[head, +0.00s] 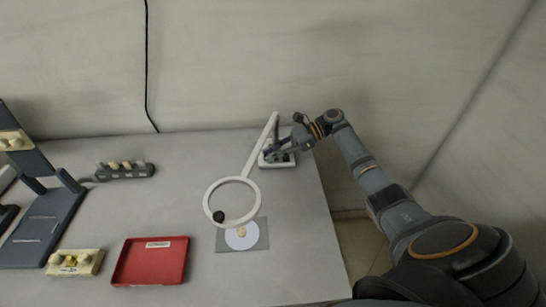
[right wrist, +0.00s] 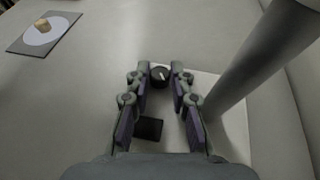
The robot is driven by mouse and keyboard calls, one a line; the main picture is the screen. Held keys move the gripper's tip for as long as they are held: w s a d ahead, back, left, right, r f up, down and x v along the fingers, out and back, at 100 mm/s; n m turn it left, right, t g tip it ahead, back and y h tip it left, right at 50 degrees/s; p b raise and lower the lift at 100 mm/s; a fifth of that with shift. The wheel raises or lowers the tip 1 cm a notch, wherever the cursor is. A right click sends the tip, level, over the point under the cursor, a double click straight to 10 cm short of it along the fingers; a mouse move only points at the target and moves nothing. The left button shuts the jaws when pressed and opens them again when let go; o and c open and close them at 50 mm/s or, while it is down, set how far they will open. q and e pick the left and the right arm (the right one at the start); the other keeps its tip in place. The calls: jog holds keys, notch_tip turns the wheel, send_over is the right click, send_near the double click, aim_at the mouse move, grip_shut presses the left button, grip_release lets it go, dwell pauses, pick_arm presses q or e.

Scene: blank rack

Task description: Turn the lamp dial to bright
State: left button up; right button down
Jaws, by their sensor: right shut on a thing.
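The lamp is a white ring (head: 207,200) on a slanted white arm (head: 262,143), rising from a white base (head: 290,163) near the table's right back edge. My right gripper (head: 277,152) is down at the base and covers much of it in the head view. In the right wrist view, the dial (right wrist: 160,77) is a round black knob with a short pale mark on top. The fingertips of my right gripper (right wrist: 160,73) stand on either side of the dial, shut on it. No brightness labels are readable. My left gripper is not in view.
A grey mat with a white disc (head: 234,240) and a small tan piece lies below the ring. A red tray (head: 150,262), tan block (head: 75,262), dark rack (head: 125,171) and dark stand (head: 40,225) are to the left. The lamp arm (right wrist: 255,60) rises close beside my right gripper.

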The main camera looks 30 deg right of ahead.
jog(key=shift+f, duration=0.1)
dwell(0.3)
jog(key=c, duration=1.2)
grip_release()
jog(key=shift+o, duration=0.2)
